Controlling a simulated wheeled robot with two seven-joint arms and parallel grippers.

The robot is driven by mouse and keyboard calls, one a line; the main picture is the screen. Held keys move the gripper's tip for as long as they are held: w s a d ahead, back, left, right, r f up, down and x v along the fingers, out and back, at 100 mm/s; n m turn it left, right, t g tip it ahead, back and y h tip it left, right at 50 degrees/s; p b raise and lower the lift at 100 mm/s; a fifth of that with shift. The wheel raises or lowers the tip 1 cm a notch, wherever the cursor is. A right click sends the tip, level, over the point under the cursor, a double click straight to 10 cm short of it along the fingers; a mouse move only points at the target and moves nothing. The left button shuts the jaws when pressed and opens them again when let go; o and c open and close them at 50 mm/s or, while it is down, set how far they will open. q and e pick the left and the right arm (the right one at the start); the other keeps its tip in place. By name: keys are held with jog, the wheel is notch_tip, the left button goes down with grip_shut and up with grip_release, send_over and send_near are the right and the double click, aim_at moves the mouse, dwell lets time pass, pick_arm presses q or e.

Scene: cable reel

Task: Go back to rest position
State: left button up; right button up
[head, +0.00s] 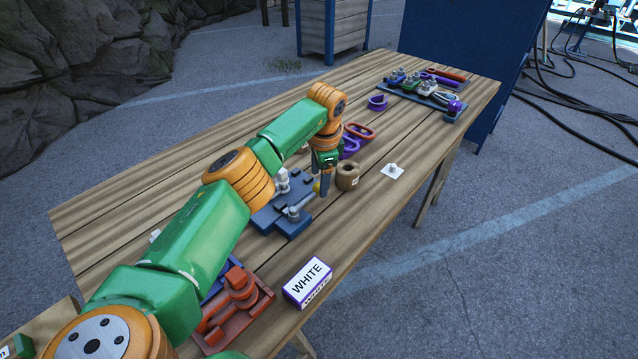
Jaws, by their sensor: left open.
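My left arm reaches from the lower left across the wooden table (130,185). Its gripper (322,188) points down above the table, open, with nothing seen between its fingers. A small brown reel-like piece (347,177) stands just right of the gripper; I cannot tell whether they touch. My right gripper does not show.
A box marked WHITE (308,283) and a red-orange fixture (235,305) are near the front. Purple and red rings (358,131), a white card piece (392,171) and a tool rack (425,92) lie farther back. A blue panel (470,50) stands behind the table.

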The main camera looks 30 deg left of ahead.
pick_arm(q)
jog(key=r, duration=0.4)
jog(key=shift+s+d+r+b, duration=0.1)
jog(key=shift+s+d+b, duration=0.2)
jog(key=shift+s+b, duration=0.05)
